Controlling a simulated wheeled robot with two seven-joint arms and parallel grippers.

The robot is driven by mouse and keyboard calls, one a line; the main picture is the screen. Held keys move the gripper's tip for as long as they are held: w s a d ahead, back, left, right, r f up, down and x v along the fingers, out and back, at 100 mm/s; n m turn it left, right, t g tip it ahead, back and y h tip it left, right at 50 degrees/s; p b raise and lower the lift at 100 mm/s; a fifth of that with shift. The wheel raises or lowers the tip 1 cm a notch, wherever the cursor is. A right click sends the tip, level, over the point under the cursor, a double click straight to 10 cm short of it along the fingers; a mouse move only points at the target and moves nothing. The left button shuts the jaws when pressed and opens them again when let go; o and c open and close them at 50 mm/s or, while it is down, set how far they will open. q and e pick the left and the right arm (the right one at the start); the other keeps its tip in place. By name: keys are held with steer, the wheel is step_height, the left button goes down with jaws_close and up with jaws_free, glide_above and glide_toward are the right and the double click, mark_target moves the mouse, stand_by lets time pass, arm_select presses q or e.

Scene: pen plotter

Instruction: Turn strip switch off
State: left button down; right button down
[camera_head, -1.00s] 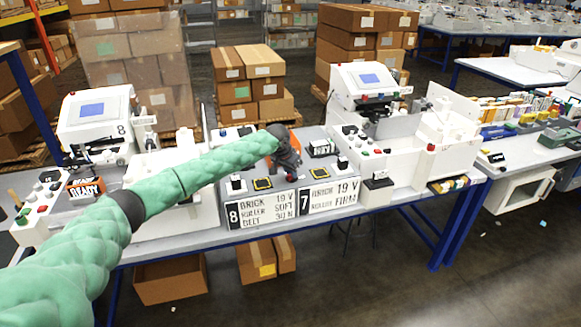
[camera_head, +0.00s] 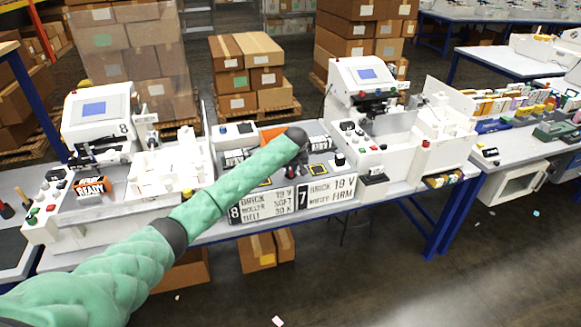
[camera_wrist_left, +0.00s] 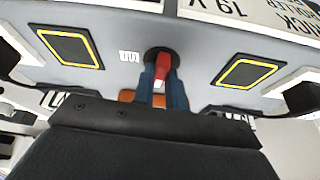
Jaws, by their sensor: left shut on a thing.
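The strip switch is a red lever (camera_wrist_left: 163,66) on a round black base on the grey panel. In the left wrist view my left gripper (camera_wrist_left: 163,88) has its two blue fingers on either side of the lever, shut on it. In the head view the dark left gripper (camera_head: 293,160) is over the middle of the grey strip between the two machines. A bit of the red switch (camera_head: 290,172) shows just under it. The gripper hides most of the switch there, and I cannot tell its on or off position. My right gripper is not in view.
Yellow-edged black squares lie on either side of the switch, left (camera_wrist_left: 70,47) and right (camera_wrist_left: 245,74) in the wrist view. Signs marked 8 (camera_head: 262,205) and 7 (camera_head: 328,191) front the strip. White machines stand left (camera_head: 97,112) and right (camera_head: 362,80). Boxes stand behind.

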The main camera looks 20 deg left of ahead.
arm_select(q)
steer(key=shift+r+n+y, duration=0.1)
steer(key=shift+n+y, duration=0.2)
steer(key=shift+n, duration=0.3)
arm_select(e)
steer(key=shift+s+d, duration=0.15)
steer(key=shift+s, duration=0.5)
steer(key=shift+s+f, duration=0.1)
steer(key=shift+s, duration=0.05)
arm_select(q)
steer(key=c, duration=1.4)
jaws_free()
steer(key=shift+c, duration=0.2)
